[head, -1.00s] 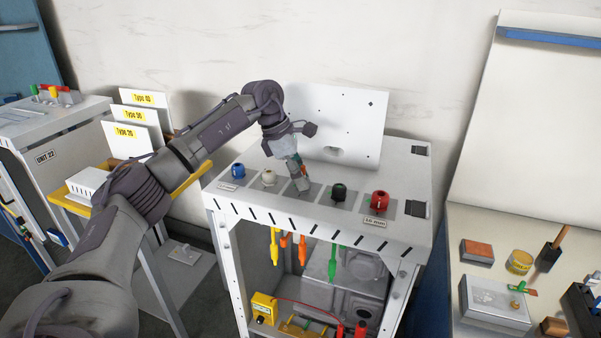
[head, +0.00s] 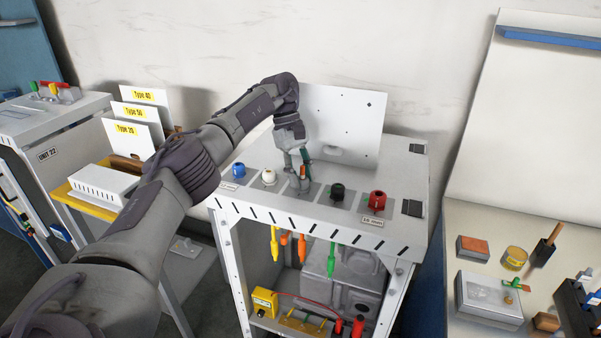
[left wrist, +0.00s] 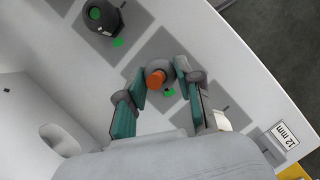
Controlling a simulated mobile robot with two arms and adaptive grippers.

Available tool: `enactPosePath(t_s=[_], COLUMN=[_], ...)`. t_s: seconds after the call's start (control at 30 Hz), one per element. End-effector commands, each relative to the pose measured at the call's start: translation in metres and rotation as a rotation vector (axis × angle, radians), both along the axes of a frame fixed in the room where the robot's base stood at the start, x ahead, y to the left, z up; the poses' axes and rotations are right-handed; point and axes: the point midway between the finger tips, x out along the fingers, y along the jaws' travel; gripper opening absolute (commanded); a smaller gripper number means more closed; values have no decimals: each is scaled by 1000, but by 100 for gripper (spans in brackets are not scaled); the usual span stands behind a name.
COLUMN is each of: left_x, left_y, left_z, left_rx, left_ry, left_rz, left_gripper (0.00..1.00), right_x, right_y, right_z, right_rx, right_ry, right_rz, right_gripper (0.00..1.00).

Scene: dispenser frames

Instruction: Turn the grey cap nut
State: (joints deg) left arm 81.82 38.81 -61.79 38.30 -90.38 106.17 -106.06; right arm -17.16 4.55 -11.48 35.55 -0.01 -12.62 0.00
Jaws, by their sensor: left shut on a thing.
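The grey cap nut (left wrist: 157,68) sits on a dark grey square pad on the white dispenser top, the middle one in a row. My right gripper is in neither view.
A white upright panel (head: 345,120) rises behind. Coloured rods (head: 332,257) hang under the front edge. A bench (head: 450,215) is at the right.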

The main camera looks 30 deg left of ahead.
Motion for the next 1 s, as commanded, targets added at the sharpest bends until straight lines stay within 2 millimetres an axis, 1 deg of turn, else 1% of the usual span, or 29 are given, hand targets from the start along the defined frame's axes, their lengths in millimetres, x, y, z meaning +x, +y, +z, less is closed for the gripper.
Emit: enactPosePath(t_s=[0.1,0.33,0.83,0.87,1.0], left_x=[1,2,2,1,1], left_y=[-1,0,0,0,0], left_z=[2,1,1,1,1], left_rx=[-1,1,2,2,1], left_ry=[-2,-4,-5,-5,-3], left_rz=[-58,-126,-146,-146,-145], left_gripper=[1,1,1,37,60], right_x=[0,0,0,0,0], right_y=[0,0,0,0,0], right_z=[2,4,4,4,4], right_rx=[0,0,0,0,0], right_ry=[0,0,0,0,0], right_rz=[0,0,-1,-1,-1], right_gripper=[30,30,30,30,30])
